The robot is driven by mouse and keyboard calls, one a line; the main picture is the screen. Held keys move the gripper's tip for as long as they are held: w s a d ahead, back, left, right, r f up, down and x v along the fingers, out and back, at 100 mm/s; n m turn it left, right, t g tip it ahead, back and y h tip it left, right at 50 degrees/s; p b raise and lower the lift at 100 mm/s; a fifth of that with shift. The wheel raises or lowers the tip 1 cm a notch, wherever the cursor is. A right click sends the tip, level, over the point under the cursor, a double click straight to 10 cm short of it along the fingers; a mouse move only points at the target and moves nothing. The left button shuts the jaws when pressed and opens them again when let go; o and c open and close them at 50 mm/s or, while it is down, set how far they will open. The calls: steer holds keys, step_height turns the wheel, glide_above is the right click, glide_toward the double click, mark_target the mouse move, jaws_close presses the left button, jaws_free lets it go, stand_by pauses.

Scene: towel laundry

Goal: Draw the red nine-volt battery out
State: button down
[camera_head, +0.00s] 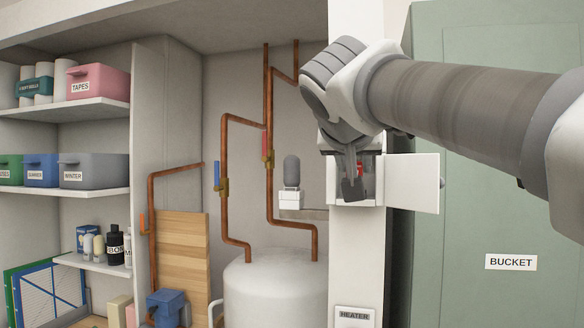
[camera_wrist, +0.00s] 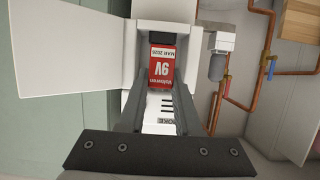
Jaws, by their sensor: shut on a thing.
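The red nine-volt battery (camera_wrist: 162,66) shows in the wrist view, its printed label upside down. It is at the opening of a white box (camera_wrist: 165,32) whose door (camera_wrist: 70,50) stands open. My gripper (camera_wrist: 162,86) is shut on the battery, one finger along each side. A dark strip shows at the battery's far end; I cannot tell how deep it sits in the box. In the head view, the battery is a small red patch (camera_head: 359,170) beside my gripper (camera_head: 353,180), which hides most of the box (camera_head: 370,190). The open door (camera_head: 414,183) is on the right.
A green cabinet (camera_head: 480,160) marked BUCKET stands to the right, behind my arm. Copper pipes (camera_head: 225,180) and a white tank (camera_head: 270,285) are left of the white post (camera_head: 343,260). Shelves with labelled bins (camera_head: 94,171) are at the far left.

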steer(key=s, duration=0.1)
steer(key=s+a+b, duration=0.1)
steer(key=s, duration=0.2)
steer(key=shift+s+a+b, duration=0.25)
steer(key=shift+s+b, duration=0.05)
steer(key=shift+b, duration=0.1)
steer(key=shift+a, duration=0.15)
stand_by(0.5)
